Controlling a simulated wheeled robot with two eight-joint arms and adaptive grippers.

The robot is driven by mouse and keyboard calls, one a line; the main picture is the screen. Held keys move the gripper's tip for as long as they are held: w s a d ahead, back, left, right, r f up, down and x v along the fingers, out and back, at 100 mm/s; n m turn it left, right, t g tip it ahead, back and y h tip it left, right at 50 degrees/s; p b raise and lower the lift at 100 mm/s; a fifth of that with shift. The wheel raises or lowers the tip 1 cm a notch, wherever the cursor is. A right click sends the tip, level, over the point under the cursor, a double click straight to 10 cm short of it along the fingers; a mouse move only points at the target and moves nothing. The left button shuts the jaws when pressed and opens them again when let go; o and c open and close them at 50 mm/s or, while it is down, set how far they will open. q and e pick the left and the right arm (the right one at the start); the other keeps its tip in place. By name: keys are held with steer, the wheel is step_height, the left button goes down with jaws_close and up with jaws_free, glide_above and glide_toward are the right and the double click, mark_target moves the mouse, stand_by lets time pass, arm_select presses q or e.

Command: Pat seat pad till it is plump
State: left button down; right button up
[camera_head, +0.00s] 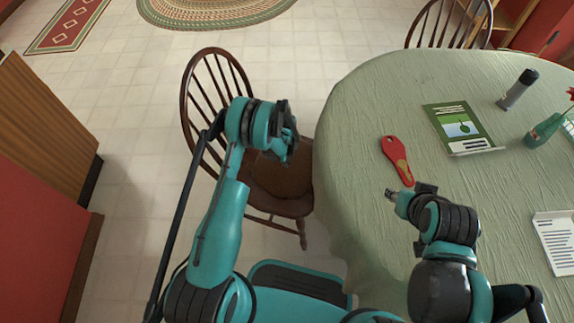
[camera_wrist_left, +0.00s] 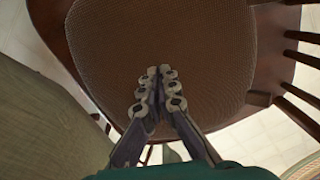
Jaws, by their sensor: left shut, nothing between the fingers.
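The seat pad (camera_head: 278,180) is a brown woven cushion on the wooden chair (camera_head: 300,208) at the left of the table. It fills much of the left wrist view (camera_wrist_left: 205,50). My left gripper (camera_head: 291,150) is over the pad, with its fingers together and empty. In the left wrist view its fingertips (camera_wrist_left: 161,72) appear against the pad's middle; I cannot tell whether they touch it. The arm hides part of the pad in the head view. My right gripper (camera_head: 391,193) is over the table; its jaw state is unclear.
The round table (camera_head: 350,130) with a green cloth stands right beside the chair. A red-handled item (camera_head: 393,148), a green booklet (camera_head: 460,128), a dark-capped bottle (camera_head: 516,90) and a vase (camera_head: 543,131) are on it. The chair's spindled back (camera_head: 203,82) rises beside my left arm.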

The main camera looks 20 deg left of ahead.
mark_target(286, 169)
arm_select(q)
steer(key=shift+f+b, duration=0.45)
steer(key=shift+f, duration=1.3)
steer(key=shift+r, duration=0.15)
steer(key=shift+r+p, duration=0.55)
steer(key=shift+r, duration=1.1)
steer(key=shift+r, duration=0.15)
step_height(286, 169, up, 6)
steer(key=shift+f+p, duration=0.15)
steer(key=shift+p, duration=0.9)
